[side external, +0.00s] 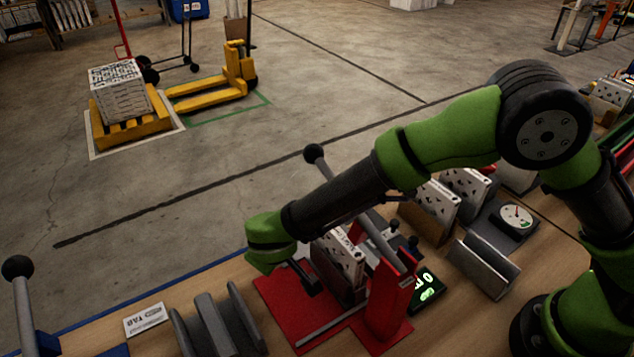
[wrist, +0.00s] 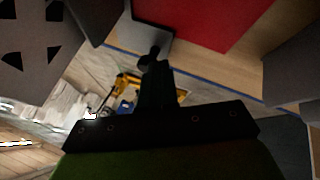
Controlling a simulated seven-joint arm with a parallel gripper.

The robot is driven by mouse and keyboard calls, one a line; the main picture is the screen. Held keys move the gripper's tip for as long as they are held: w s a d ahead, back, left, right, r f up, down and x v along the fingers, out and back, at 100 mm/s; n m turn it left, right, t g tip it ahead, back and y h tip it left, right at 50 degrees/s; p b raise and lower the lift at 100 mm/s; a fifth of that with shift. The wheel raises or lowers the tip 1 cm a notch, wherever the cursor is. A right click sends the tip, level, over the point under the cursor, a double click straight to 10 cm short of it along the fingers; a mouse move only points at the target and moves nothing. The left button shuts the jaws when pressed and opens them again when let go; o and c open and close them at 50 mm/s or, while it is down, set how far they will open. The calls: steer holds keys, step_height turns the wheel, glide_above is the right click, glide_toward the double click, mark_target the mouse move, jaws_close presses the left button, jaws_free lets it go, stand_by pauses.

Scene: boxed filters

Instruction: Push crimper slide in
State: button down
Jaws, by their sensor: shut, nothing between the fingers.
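The crimper has a red base (side external: 275,300) on the bench, a red upright (side external: 388,300) and a long lever with a black ball (side external: 313,153). A white filter with dark markings (side external: 340,250) stands upright in it. A grey rail (side external: 330,323) runs along the front of the base; I cannot tell which part is the slide. My gripper (side external: 310,284) is shut and empty, low at the left side of the filter, over the base. Whether it touches anything is unclear. In the wrist view the shut fingers (wrist: 153,60) point toward a grey part, with the red base (wrist: 215,25) beyond.
Grey angled holders (side external: 215,325) and a white label card (side external: 145,319) are to the left. A display with green lights (side external: 428,290), another grey holder (side external: 485,268) and a dial gauge (side external: 516,217) are to the right. More filters (side external: 440,200) stand behind.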

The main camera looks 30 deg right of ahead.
steer(key=shift+d, duration=0.45)
steer(key=v, duration=1)
steer(key=s+d+r+m+y, duration=0.1)
steer(key=d+r+y, duration=0.1)
steer(key=d+r, duration=0.1)
steer(key=d+r+m+y, duration=0.2)
steer(key=d+r, duration=0.1)
steer(key=r, duration=0.1)
steer(key=s+d+r+m+y, duration=0.1)
steer(key=d+r+m+y, duration=0.1)
steer(key=d+r, duration=0.1)
steer(key=shift+s+d+r+g, duration=0.1)
steer(key=shift+s+r+g, duration=0.1)
steer(key=shift+r, duration=0.2)
steer(key=shift+s+d+r+g, duration=0.1)
steer(key=shift+s+r, duration=0.1)
steer(key=shift+r, duration=0.2)
steer(key=s+d+m, duration=0.1)
steer(key=s+d, duration=0.2)
steer(key=d, duration=0.3)
steer(key=s+d+r+m+t, duration=0.1)
steer(key=s+d, duration=0.2)
steer(key=d, duration=0.4)
steer(key=s+d+m+h, duration=0.1)
steer(key=s+d, duration=0.3)
steer(key=d, duration=0.2)
steer(key=shift+d+r, duration=0.15)
steer(key=shift+d, duration=0.1)
